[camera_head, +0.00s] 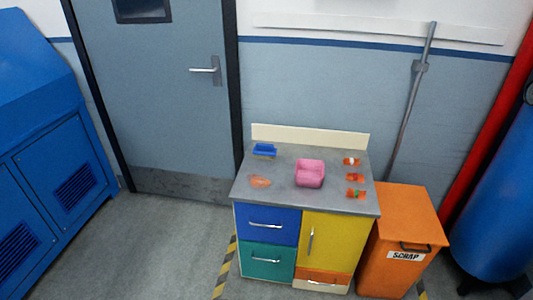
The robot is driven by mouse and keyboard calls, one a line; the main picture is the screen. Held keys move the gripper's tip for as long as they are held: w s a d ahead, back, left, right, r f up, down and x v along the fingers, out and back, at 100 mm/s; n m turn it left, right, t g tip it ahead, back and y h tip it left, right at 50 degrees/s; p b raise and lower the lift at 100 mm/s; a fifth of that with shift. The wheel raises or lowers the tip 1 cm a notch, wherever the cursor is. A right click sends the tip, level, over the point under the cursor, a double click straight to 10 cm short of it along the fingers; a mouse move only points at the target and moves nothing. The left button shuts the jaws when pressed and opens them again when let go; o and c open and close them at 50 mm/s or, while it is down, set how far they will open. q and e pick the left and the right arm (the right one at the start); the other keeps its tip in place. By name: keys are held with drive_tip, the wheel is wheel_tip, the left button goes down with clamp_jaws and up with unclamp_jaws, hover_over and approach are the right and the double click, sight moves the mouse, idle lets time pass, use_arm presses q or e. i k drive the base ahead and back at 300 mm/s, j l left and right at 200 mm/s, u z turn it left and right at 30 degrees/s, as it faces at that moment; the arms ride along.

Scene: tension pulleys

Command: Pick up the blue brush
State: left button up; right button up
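A small blue object (264,150), which looks like the blue brush, lies at the back left of the grey worktop (283,204). It is too small for me to make out bristles or a handle clearly. Nothing touches or covers it from above. Neither of my grippers is in view.
An orange scrap bin (407,223) stands right of the cabinet. A blue machine (50,150) is at left. Floor is clear between.

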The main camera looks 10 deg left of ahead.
sight(261, 150)
drive_tip(key=i+j+z, duration=0.2)
drive_tip(key=z, duration=0.15)
drive_tip(key=i+j+z, duration=0.1)
drive_tip(key=j+z, duration=0.25)
drive_tip(key=i+j+z, duration=0.1)
drive_tip(key=j+z, duration=0.25)
